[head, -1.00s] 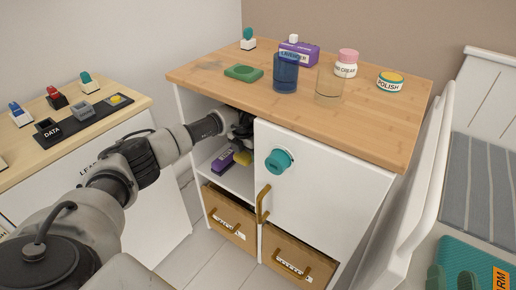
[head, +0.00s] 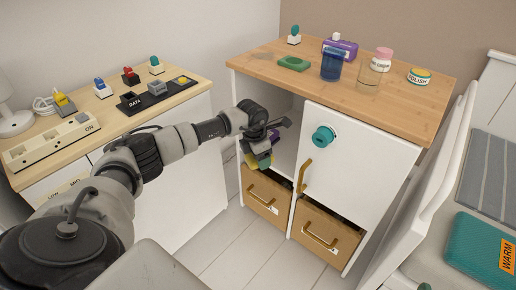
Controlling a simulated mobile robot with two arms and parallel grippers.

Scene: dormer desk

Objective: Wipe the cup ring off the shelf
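The shelf unit is a white cabinet with a wooden top (head: 330,92) and an open compartment (head: 287,150) at its left. A faint grey smudge (head: 263,56) marks the left part of the top; I cannot tell whether it is a ring. My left gripper (head: 262,150) is in front of the open compartment. It appears shut on a yellow sponge (head: 253,162) with a dark green side, held below it. Something purple (head: 282,122) shows behind the gripper; whether they touch is unclear. My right gripper is not in view.
On the top stand a green dish (head: 294,63), a blue glass (head: 332,66), a clear glass (head: 369,76), a pink-lidded jar (head: 382,60), a polish tin (head: 419,76), a purple box (head: 343,46) and a stamp (head: 294,36). The cabinet door (head: 350,158) is shut. A desk (head: 180,105) stands left.

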